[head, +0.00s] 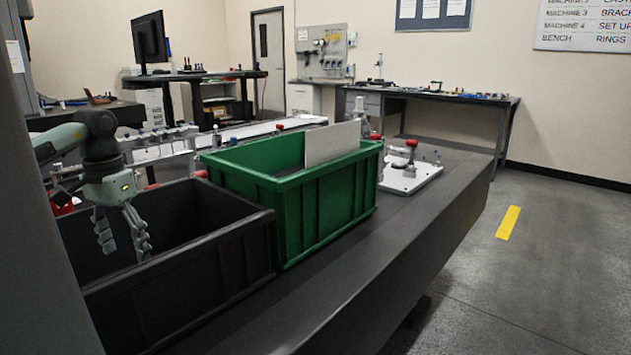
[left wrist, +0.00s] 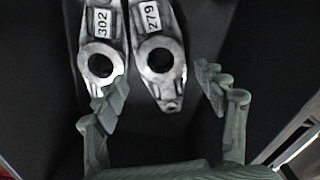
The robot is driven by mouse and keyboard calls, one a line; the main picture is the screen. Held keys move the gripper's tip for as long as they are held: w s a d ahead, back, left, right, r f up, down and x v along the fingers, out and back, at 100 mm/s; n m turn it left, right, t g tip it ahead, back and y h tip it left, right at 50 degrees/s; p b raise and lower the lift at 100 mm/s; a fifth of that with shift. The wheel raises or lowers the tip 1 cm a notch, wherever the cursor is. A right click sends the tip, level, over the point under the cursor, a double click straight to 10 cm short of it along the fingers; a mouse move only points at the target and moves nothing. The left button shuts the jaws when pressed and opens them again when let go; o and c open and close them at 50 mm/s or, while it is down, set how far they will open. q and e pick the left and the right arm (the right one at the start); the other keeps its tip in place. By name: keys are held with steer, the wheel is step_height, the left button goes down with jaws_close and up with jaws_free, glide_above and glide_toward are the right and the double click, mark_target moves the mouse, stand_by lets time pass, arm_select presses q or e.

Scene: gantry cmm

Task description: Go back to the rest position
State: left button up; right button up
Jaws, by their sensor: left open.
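My left gripper (head: 123,236) hangs over the near side of the black bin (head: 195,286) in the head view, with its fingers apart and nothing between them. In the left wrist view its open fingers (left wrist: 165,105) frame two metal parts lying side by side on a dark surface. The left part (left wrist: 98,62) carries the label 302 and the right part (left wrist: 157,58) the label 279. Both have a round hole. I cannot tell how far the fingertips are above them. The parts are hidden in the head view. My right gripper is not in view.
A green bin (head: 310,212) with a light panel (head: 332,143) standing in it is beside the black bin on the dark table (head: 420,232). A white fixture plate (head: 411,177) with a red knob lies beyond. Open floor (head: 555,270) is at the right.

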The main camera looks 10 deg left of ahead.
arm_select(q)
step_height(320, 180, down, 7)
steer(key=shift+r, duration=0.1)
step_height(320, 180, up, 2)
steer(key=shift+r, duration=0.75)
